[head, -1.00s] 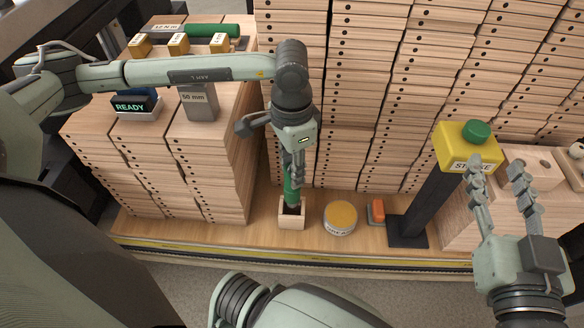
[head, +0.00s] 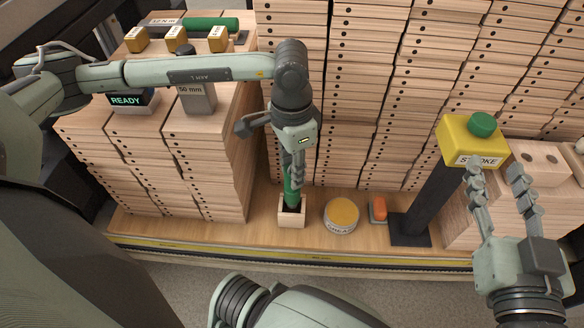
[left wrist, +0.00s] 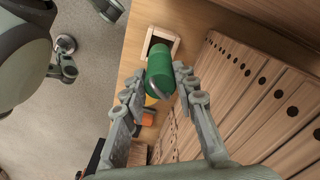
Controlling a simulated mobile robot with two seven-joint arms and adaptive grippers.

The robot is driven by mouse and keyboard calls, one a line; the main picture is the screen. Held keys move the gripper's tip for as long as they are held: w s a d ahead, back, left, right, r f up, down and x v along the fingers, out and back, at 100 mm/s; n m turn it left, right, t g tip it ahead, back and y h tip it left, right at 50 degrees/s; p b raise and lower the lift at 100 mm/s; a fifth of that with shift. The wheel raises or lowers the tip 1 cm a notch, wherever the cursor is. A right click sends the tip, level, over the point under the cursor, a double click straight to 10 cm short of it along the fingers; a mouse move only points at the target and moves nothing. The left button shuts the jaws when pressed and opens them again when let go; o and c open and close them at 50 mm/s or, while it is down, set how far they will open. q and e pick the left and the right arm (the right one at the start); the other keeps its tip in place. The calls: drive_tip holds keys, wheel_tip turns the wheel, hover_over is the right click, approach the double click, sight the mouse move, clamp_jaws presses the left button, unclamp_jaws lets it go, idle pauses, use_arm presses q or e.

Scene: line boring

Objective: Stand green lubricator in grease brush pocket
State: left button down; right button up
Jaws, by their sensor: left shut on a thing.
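The green lubricator (head: 291,188) is upright in my left gripper (head: 293,172), which is shut on it. It also shows in the left wrist view (left wrist: 160,70), between the two fingers (left wrist: 158,88). The grease brush pocket, a small square wooden box (head: 291,221), stands on the wooden ledge. In the head view the lubricator's dark lower end is at the pocket's opening and seems to be inside it. How deep it sits, and whether it touches the bottom, I cannot tell. My right gripper (head: 498,180) is open and empty, in front of the yellow button box.
A grease tin (head: 341,215) and an orange-topped block (head: 378,209) stand right of the pocket. A yellow box with a green button (head: 470,141) tops a dark post. Stacked wooden blocks (head: 360,110) rise behind. A 50 mm gauge block (head: 197,97) stands on the left stack.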

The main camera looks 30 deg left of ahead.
use_arm(q)
drive_tip(key=shift+b, duration=0.3)
idle(0.5)
drive_tip(key=shift+f, duration=0.1)
idle(0.4)
drive_tip(key=shift+f+b, duration=0.65)
drive_tip(key=shift+b, duration=0.25)
drive_tip(key=shift+b, duration=0.4)
drive_tip(key=shift+f, duration=0.15)
